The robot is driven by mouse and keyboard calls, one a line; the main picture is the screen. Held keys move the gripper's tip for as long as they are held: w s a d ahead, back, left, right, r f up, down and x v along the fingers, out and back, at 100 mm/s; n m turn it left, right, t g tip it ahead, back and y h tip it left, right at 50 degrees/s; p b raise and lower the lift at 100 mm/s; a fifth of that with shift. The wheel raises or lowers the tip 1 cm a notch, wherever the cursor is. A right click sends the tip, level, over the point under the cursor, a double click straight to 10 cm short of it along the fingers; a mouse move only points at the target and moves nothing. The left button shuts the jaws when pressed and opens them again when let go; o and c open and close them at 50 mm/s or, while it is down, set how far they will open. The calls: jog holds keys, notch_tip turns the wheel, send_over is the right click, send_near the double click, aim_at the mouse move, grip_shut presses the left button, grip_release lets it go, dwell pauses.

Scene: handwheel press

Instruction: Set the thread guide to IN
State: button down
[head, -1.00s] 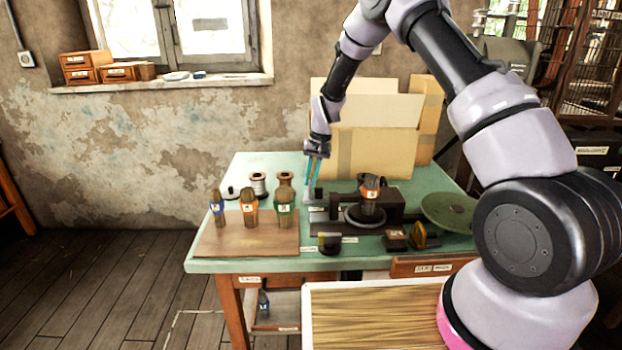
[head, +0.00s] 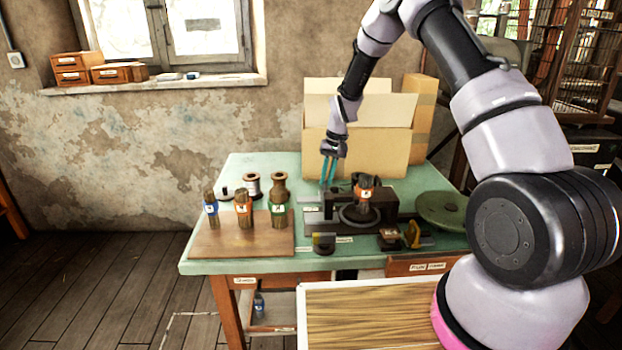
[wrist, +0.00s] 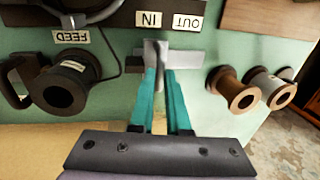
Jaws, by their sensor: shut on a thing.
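The thread guide (wrist: 155,50) is a small grey upright tab on a light metal rail (wrist: 188,58) in the wrist view. It stands in line with the IN label (wrist: 148,19), left of the OUT label (wrist: 187,22), at the rail's left part. My gripper (wrist: 161,75) has its two teal fingers closed on the tab, one on each side. In the head view my gripper (head: 328,172) reaches down at the back of the green table, left of the black press (head: 378,206). The tab is too small to make out there.
A cardboard box (head: 355,135) stands behind my gripper. Several bottles stand on a wooden board (head: 230,245).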

jog(key=shift+d, duration=0.75)
jog(key=c, duration=0.9)
grip_release()
jog(key=shift+d, duration=0.15)
jog(key=shift+r, duration=0.1)
jog(key=r, duration=0.3)
jog(key=d+r, duration=0.1)
jog(key=r, duration=0.3)
jog(key=d+r, duration=0.1)
jog(key=r, duration=0.2)
jog(key=shift+r, duration=0.25)
